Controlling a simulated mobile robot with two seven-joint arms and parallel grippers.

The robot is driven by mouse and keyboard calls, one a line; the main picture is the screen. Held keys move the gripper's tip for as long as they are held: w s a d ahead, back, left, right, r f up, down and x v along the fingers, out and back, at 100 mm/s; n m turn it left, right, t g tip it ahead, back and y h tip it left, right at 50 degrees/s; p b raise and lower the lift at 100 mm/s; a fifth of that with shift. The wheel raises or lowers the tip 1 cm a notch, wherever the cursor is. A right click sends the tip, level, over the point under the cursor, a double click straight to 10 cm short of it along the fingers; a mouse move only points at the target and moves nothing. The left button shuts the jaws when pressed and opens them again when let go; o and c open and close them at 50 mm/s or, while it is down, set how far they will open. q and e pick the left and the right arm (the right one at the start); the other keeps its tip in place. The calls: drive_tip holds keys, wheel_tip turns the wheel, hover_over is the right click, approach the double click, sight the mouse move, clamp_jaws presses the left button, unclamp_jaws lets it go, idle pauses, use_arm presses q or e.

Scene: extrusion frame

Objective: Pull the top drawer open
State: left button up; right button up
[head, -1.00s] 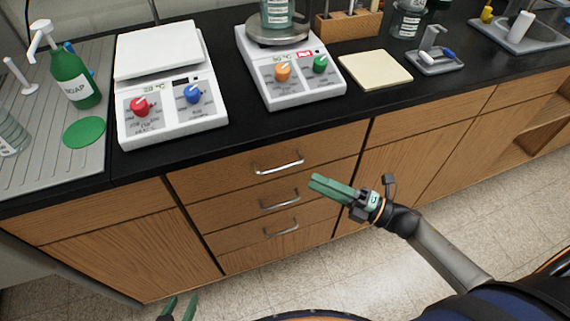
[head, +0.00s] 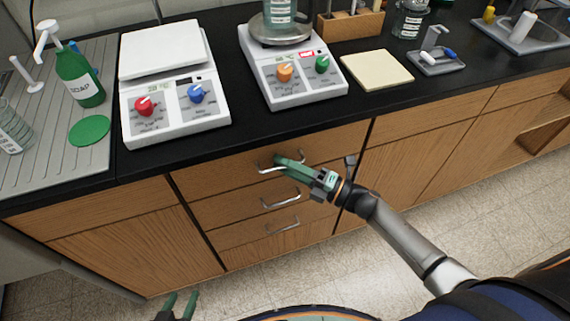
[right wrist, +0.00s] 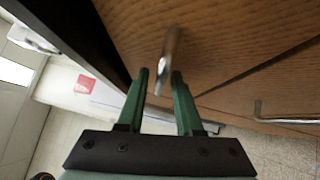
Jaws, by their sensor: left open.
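The top drawer (head: 215,179) is a wooden front under the black counter, flush with the cabinet. Its metal bar handle (head: 265,169) is partly covered by my right gripper (head: 281,162). In the right wrist view, the handle (right wrist: 169,58) reaches between the green fingertips of my right gripper (right wrist: 160,76). Those fingers stand apart, with a gap visible on at least one side of the bar; I cannot tell whether either finger touches it. My left gripper (head: 181,301) is open and empty, low at the bottom left in front of the cabinet.
Two lower drawers with handles (head: 281,201) sit beneath the top drawer. On the counter (head: 240,128) above stand a white balance (head: 172,95), a hotplate (head: 296,80) with a beaker, a soap bottle (head: 77,78) and a yellow pad (head: 377,70). The floor in front is clear.

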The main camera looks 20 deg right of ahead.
clamp_jaws()
idle(1.2)
